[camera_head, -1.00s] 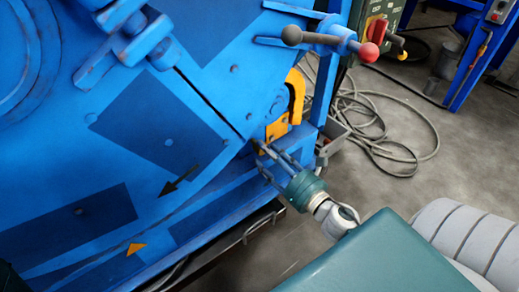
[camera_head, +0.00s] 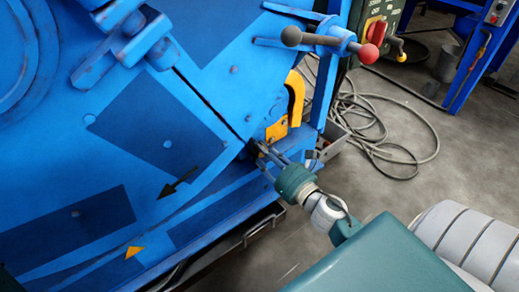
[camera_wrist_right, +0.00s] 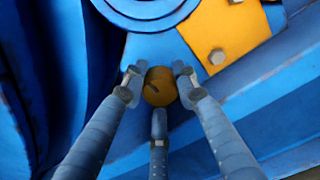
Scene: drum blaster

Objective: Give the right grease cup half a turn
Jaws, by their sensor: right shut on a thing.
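The right grease cup, a small round brass-coloured cap (camera_wrist_right: 160,86), sits low on the blue machine in the right wrist view, below an orange bolted plate. My right gripper (camera_wrist_right: 159,90) has three fingers closed around it, one at each side and one from below. In the head view the right gripper (camera_head: 263,157) reaches to the machine's lower right corner, below the orange bracket (camera_head: 277,130). There the cup is too small and covered by the fingers to make out. My left gripper does not show.
The blue machine (camera_head: 160,150) fills the left side. A lever with dark and red knobs (camera_head: 330,40) sticks out above my right gripper. Grey cables (camera_head: 385,130) lie on the floor at right, by a green switch box (camera_head: 378,22). Open floor shows between them.

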